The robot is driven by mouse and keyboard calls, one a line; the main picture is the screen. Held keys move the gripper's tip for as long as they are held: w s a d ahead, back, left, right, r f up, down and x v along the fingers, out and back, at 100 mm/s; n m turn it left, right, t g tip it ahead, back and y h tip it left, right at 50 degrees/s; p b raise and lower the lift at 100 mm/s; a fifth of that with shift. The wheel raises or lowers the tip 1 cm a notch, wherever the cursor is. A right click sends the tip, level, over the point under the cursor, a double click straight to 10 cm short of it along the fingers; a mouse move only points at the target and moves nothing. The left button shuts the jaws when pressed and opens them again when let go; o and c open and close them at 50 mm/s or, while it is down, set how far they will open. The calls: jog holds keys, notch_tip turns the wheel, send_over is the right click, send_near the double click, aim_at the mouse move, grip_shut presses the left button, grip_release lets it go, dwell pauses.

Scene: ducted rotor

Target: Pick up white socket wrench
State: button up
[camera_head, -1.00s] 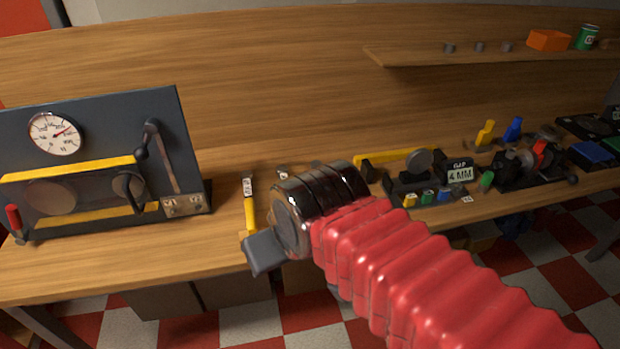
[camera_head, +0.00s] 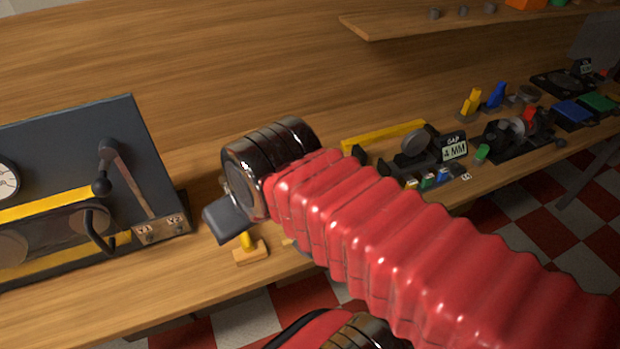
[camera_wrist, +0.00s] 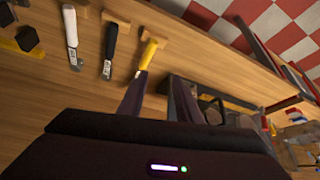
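In the wrist view a white-handled tool (camera_wrist: 70,27), which looks like the white socket wrench, lies on the wooden bench at upper left. A black-handled tool (camera_wrist: 110,38) and a yellow-handled tool (camera_wrist: 148,54) lie to its right. My gripper (camera_wrist: 161,82) is open, its two dark fingers apart with no tool clearly held. The left fingertip appears close to the yellow tool's lower end; I cannot tell if they touch. The white tool is well left of both fingers. In the head view my gripper (camera_head: 228,218) is above the bench, and my arm hides the white tool.
A dark panel (camera_head: 60,150) with a lever and yellow bars stands at left in the head view. A gap fixture (camera_head: 415,150) marked 4 MM and several small parts stand on the right. A shelf (camera_head: 400,25) is behind. The bench's front edge drops to a checkered floor.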

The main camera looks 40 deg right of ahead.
jog(key=shift+o, duration=0.4)
jog(key=shift+o, duration=1.4)
jog(key=shift+w+d, duration=0.2)
jog(key=shift+d, duration=0.1)
jog(key=w+d+f+m, duration=0.1)
jog(key=d+f, duration=0.2)
jog(key=d, duration=0.5)
jog(key=w+d+f+m+g, duration=0.1)
jog(key=w+d+f, duration=0.1)
jog(key=d, duration=0.7)
jog(key=w+d+f+m+h, duration=0.1)
jog(key=d+f, duration=0.3)
jog(key=d, duration=0.5)
jog(key=shift+w+d+f, duration=0.15)
jog(key=shift+w, duration=0.4)
jog(key=shift+f, duration=0.1)
jog(key=shift+x, duration=4.25)
jog(key=shift+d+f, duration=0.1)
